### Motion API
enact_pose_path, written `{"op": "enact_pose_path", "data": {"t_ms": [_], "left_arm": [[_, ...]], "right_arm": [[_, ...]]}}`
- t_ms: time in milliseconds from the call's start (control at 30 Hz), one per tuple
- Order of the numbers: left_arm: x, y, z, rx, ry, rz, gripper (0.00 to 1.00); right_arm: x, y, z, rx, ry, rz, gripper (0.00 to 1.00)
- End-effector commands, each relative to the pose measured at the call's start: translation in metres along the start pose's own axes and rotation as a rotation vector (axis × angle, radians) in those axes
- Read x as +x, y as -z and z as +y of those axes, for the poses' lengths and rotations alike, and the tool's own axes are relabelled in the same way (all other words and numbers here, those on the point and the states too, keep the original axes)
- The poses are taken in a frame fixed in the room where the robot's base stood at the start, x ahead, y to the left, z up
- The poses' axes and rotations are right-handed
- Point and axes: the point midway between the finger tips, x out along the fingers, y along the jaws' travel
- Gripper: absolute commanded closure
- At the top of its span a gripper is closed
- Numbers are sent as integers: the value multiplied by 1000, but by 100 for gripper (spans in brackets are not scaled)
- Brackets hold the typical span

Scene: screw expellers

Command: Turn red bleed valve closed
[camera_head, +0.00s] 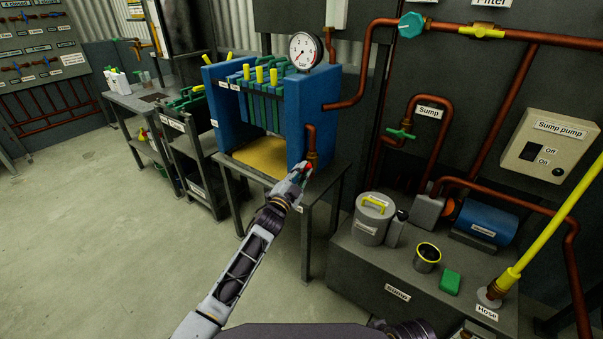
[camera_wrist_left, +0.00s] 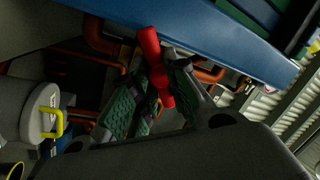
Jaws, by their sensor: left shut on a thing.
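The red bleed valve handle (camera_wrist_left: 152,54) shows in the left wrist view between the two green-padded fingers of my left gripper (camera_wrist_left: 158,88). The fingers are shut on it, and part of the handle sticks out past them. In the head view my left gripper (camera_head: 303,172) is at the lower front corner of the blue filter press (camera_head: 306,110), at the foot of a short copper pipe (camera_head: 311,140). Only a small bit of red (camera_head: 308,167) shows there. The fingers hide the valve's body. My right gripper is not clearly visible.
The press stands on a grey table (camera_head: 335,174) with a pressure gauge (camera_head: 306,51) on top. To the right, a sump bench (camera_head: 380,264) carries a grey canister (camera_head: 372,220), a blue pump (camera_head: 487,222) and a yellow hose pole (camera_head: 553,232). The floor at left is clear.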

Motion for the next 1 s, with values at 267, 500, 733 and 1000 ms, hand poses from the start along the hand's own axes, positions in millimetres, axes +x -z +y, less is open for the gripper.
{"op": "enact_pose_path", "data": {"t_ms": [267,500,733,1000], "left_arm": [[0,-4,0,256,3,67,100],[0,-4,0,461,3,123,100],[0,-4,0,598,4,160,100],[0,-4,0,667,3,177,100]], "right_arm": [[-12,5,-4,-2,9,33,100],[3,-1,-9,-4,32,57,100],[17,0,-11,3,46,86,100],[23,1,-12,7,54,100,100]]}}
